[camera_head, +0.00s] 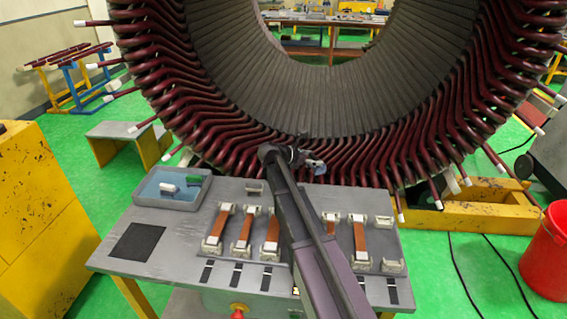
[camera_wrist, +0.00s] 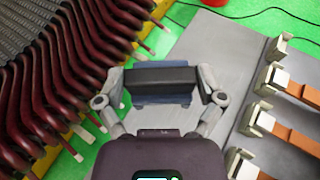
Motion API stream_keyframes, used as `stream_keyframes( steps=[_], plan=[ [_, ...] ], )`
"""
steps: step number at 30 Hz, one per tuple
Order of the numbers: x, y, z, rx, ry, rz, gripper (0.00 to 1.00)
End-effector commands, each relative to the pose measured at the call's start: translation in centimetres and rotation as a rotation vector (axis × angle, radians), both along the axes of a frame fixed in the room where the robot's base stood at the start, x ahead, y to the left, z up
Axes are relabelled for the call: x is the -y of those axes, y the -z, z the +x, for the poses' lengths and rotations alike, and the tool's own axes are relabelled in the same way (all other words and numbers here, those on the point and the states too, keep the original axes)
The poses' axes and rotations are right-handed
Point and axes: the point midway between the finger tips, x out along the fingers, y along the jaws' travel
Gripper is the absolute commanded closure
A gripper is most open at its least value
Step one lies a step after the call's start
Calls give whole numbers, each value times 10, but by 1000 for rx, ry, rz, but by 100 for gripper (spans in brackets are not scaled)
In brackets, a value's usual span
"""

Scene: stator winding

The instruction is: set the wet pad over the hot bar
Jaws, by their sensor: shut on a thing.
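My gripper (camera_head: 298,158) is at the far edge of the work table, close to the lower coil ends of the stator. In the wrist view my gripper (camera_wrist: 162,86) is shut on a block with a dark top and blue lower part, which looks like the wet pad (camera_wrist: 162,98). The pad is held above the table's grey surface. Several copper-coloured bars lie in pale clamps on the table, such as this bar (camera_head: 359,238) right of my arm and this one (camera_wrist: 296,138). I cannot tell which bar is hot. My arm hides part of the row.
A grey tray (camera_head: 206,199) with blue inside, holding a green and a white piece, stands at the table's left. A dark square mat (camera_head: 137,243) lies in front of it. The stator's dark red coil ends (camera_wrist: 72,75) are close beside the gripper. A red bucket (camera_head: 546,240) stands right.

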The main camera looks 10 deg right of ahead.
Motion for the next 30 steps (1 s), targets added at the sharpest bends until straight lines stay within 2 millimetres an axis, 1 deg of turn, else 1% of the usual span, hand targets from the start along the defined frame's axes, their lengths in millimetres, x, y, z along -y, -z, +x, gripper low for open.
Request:
stream_keyframes(
  steps=[1, 6, 9, 12, 17, 30],
  plan=[
    [-19, 2, 2, 0, -36, 0, 62],
    [-69, 4, 7, 2, -134, -1, 62],
    [-89, 5, 8, 1, -174, -1, 62],
    [-102, 5, 9, 1, -200, -1, 62],
    [-110, 5, 9, 1, -215, -1, 62],
    [-109, 7, 9, 1, -213, -1, 62]
  ],
)
